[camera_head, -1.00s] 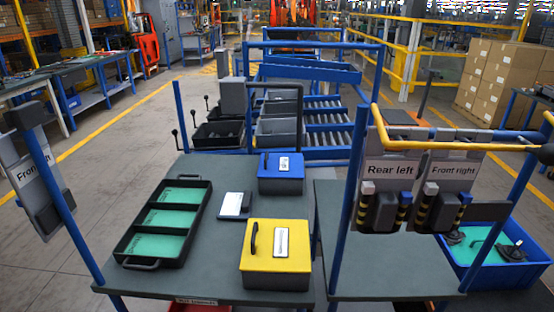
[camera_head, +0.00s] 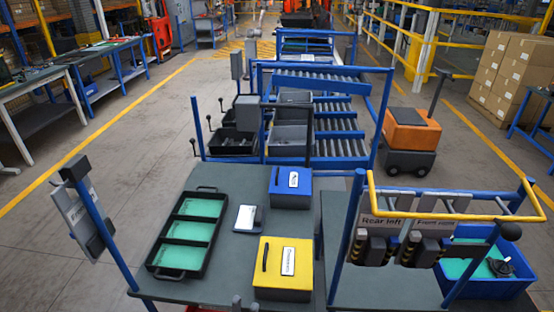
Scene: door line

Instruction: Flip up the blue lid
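The blue lid (camera_head: 281,184) is on a small blue box near the back of the grey table (camera_head: 218,290). The lid lies flat and looks shut, with a white label on top and a dark handle at its left edge. Only what looks like the tips of my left gripper (camera_head: 246,304) shows at the bottom edge, in front of the yellow box and well short of the blue lid. The rest of it is cut off, so its opening is unclear. My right gripper is not in view.
A yellow-lidded box (camera_head: 270,276) stands in front of the blue one. A black tray with green compartments (camera_head: 153,266) lies to the left, with a small white-topped device (camera_head: 245,217) between. Blue posts with a yellow rail (camera_head: 452,214) rise on the right. An orange cart (camera_head: 411,135) stands behind.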

